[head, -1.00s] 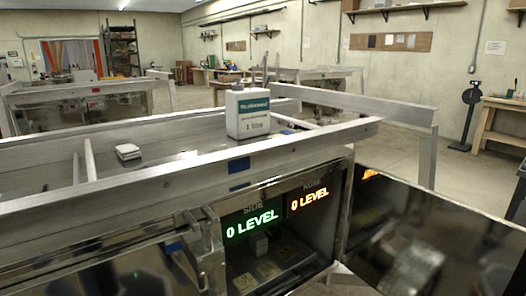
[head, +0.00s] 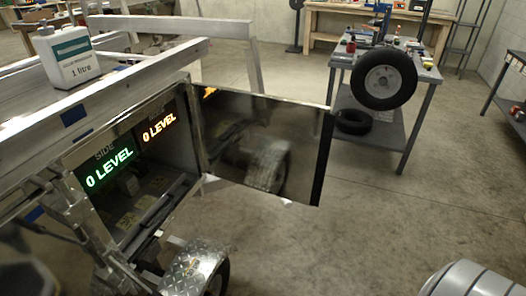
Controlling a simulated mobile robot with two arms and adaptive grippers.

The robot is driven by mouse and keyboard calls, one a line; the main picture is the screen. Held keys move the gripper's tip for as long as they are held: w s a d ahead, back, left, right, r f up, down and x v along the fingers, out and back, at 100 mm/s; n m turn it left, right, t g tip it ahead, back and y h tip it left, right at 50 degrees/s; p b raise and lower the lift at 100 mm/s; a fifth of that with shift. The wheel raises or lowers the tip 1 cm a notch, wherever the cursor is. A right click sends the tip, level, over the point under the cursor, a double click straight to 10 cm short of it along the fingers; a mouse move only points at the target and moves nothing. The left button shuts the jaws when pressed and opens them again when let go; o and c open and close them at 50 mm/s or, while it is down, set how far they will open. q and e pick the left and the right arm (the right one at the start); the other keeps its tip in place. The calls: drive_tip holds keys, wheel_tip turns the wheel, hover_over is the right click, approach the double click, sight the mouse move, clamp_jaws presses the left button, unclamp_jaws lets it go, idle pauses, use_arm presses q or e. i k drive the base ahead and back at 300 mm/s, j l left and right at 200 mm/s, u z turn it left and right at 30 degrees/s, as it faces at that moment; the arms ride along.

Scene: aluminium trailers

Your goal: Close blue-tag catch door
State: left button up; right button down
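The catch door (head: 228,132), a shiny dark reflective panel, stands open. It is hinged at the right side of the trailer's side compartment and swings out to the right, its dark outer edge hanging over the floor. A blue tag (head: 73,115) sits on the trailer rail (head: 130,92) above the compartment opening (head: 135,190). Inside the compartment a green and an orange "0 LEVEL" display glow. Neither gripper can be made out.
A grey workshop table (head: 388,125) with a wheel (head: 384,78) stands beyond the door to the right. A tread-plate mudguard (head: 193,268) over a wheel is below the compartment. A white 1-litre container (head: 68,56) stands on the trailer. The concrete floor (head: 345,240) right of the door is open.

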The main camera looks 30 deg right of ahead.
sight(281, 147)
drive_tip(key=k+u, duration=0.1)
drive_tip(key=u, duration=0.25)
drive_tip(key=k+u, duration=0.15)
drive_tip(key=u, duration=0.2)
drive_tip(key=k+j+u, duration=0.1)
drive_tip(key=u, duration=0.25)
drive_tip(key=l+u, duration=0.2)
drive_tip(key=l, duration=0.45)
drive_tip(key=l+u, duration=0.25)
drive_tip(key=l, duration=0.35)
drive_tip(key=k+l+u, duration=0.2)
drive_tip(key=l, duration=0.45)
drive_tip(key=k+l, duration=0.1)
drive_tip(key=l, duration=0.5)
drive_tip(key=k+l, duration=0.1)
drive_tip(key=l, duration=1.1)
drive_tip(key=k+l, duration=0.15)
drive_tip(key=l, duration=0.45)
drive_tip(key=k+l, duration=0.1)
drive_tip(key=l, duration=0.5)
drive_tip(key=k+l, duration=0.1)
drive_tip(key=l, duration=0.5)
